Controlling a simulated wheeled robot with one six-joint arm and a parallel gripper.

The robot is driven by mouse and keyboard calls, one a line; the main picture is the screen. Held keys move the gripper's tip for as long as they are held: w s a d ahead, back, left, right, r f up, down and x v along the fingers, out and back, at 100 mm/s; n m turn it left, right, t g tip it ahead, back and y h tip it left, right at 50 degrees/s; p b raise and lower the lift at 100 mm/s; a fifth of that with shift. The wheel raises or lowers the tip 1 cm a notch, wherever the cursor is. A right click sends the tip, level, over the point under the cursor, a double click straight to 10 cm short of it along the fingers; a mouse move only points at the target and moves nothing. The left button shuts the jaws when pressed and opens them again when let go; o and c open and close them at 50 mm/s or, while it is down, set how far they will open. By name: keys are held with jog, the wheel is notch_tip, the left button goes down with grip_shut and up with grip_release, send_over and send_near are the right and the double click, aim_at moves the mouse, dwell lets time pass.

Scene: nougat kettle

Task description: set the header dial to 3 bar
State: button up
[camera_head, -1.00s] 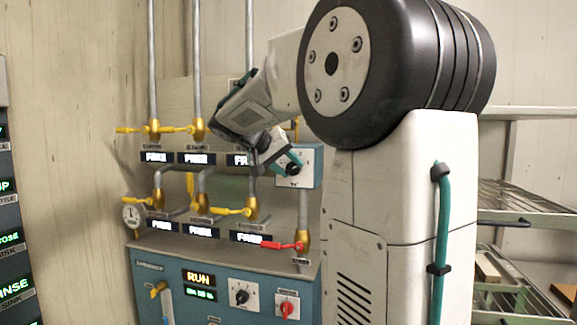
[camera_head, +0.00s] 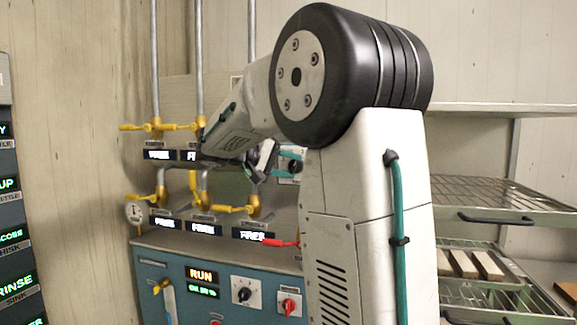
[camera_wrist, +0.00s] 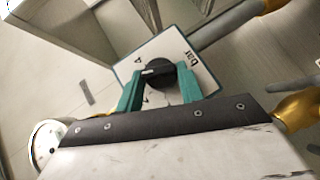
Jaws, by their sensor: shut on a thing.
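The header dial is a black knob (camera_wrist: 158,72) on a white plate (camera_wrist: 195,68) marked "bar" in the wrist view. The teal fingers of my gripper (camera_wrist: 160,92) are shut on the knob, one on each side. A pale mark on the knob points to the left of the picture. Some plate figures are partly hidden or too small to read, so I cannot tell the exact setting. In the head view the dial plate (camera_head: 285,179) is mostly hidden behind my arm, with my gripper (camera_head: 282,166) at it.
Pipes with yellow valve levers (camera_head: 233,209) surround the dial. A red lever (camera_head: 280,243) sits below it. A blue panel (camera_head: 255,262) showing "RUN" stands underneath. Wire shelves (camera_head: 490,200) are at the right. A round white gauge (camera_wrist: 45,143) is at the wrist view's lower left.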

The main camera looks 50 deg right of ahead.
dwell(0.3)
jog(key=o, duration=1)
jog(key=v, duration=0.7)
jog(key=shift+w+a+r, duration=0.1)
jog(key=shift+w+a, duration=0.05)
jog(key=shift+a, duration=0.25)
